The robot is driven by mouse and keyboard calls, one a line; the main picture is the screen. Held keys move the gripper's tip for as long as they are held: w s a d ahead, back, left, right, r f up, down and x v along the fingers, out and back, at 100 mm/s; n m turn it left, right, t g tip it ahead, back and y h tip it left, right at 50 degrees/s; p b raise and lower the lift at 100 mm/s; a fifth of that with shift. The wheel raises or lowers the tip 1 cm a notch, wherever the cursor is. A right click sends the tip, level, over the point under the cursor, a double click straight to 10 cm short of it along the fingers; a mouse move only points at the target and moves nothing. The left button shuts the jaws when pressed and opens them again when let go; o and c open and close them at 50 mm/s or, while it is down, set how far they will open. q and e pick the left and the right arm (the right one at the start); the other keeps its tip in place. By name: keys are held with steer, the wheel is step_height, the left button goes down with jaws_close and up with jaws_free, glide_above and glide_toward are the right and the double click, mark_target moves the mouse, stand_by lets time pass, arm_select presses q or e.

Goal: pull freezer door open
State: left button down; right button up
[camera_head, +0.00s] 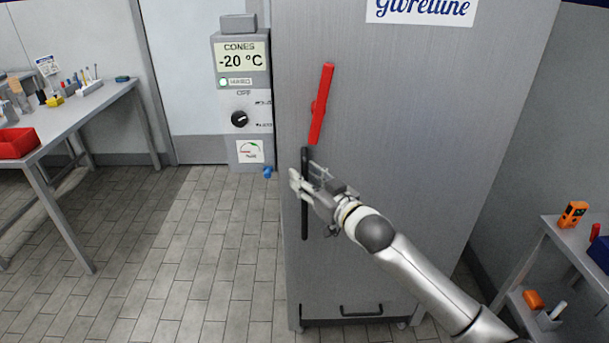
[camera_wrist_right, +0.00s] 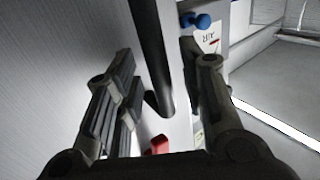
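The freezer (camera_head: 400,100) is a tall grey cabinet, and its door looks closed. A long black vertical handle (camera_head: 304,221) runs down the left side of the door. A red lever (camera_head: 321,104), tilted slightly right at its top, is above it. My right gripper (camera_head: 302,180) is at the upper half of the handle. In the right wrist view the black handle (camera_wrist_right: 152,50) passes between the two open fingers (camera_wrist_right: 168,95), with gaps visible beside it. A bit of red (camera_wrist_right: 158,146) shows low there. My left gripper is not in view.
A control panel (camera_head: 240,75) reading -20 °C stands left of the freezer, with a blue knob (camera_head: 267,172) below. A workbench (camera_head: 75,112) with a red bin (camera_head: 17,142) is at left. A shelf table (camera_head: 560,238) is at right. The tiled floor (camera_head: 190,240) left of the freezer is clear.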

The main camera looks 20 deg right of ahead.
steer(key=shift+w+a, duration=0.15)
steer(key=shift+w, duration=0.25)
jaws_close()
